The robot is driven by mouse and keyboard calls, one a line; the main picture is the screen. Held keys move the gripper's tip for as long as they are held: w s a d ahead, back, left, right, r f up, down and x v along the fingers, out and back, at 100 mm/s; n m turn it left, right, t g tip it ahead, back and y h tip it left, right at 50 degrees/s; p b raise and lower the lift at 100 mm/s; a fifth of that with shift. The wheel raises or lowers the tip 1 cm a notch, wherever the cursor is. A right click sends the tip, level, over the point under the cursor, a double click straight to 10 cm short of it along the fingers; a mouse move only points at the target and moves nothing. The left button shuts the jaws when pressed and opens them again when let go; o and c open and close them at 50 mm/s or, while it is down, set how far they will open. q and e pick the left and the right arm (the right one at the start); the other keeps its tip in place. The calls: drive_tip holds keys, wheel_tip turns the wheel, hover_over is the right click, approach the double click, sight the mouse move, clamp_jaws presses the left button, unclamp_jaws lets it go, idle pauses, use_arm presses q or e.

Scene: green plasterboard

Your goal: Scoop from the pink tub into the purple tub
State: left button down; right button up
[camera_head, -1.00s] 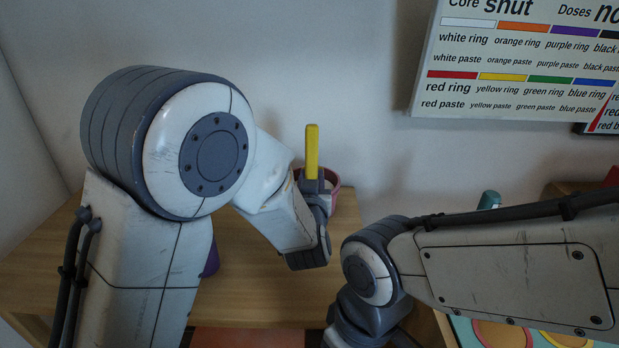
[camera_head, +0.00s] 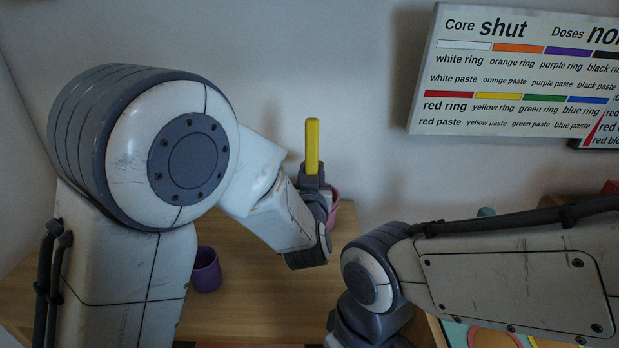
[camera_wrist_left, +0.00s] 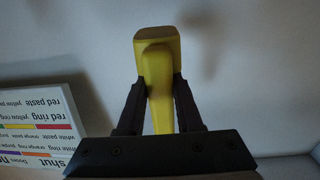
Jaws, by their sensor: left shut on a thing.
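My left gripper (camera_head: 312,178) is shut on a yellow handle (camera_head: 312,146), which stands upright above the jaws. In the left wrist view the same yellow handle (camera_wrist_left: 158,75) sits between the two dark fingers (camera_wrist_left: 160,105). The scoop end is hidden below the gripper. The pink tub (camera_head: 335,204) is mostly hidden behind my left gripper, with only its right side showing. The purple tub (camera_head: 206,270) stands on the wooden table to the left of it, partly beside my left arm. My right gripper is out of view; only my right arm shows.
The wooden table (camera_head: 255,300) is clear between the two tubs. A sign board (camera_head: 520,75) with coloured bars hangs on the wall at right. A teal object (camera_head: 486,212) is partly hidden behind my right arm. A coloured panel (camera_head: 490,338) lies at the bottom right.

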sight(311, 149)
use_arm(q)
drive_tip(key=shift+t, duration=0.4)
drive_tip(key=shift+r+p, duration=1.25)
drive_tip(key=shift+r, duration=1.9)
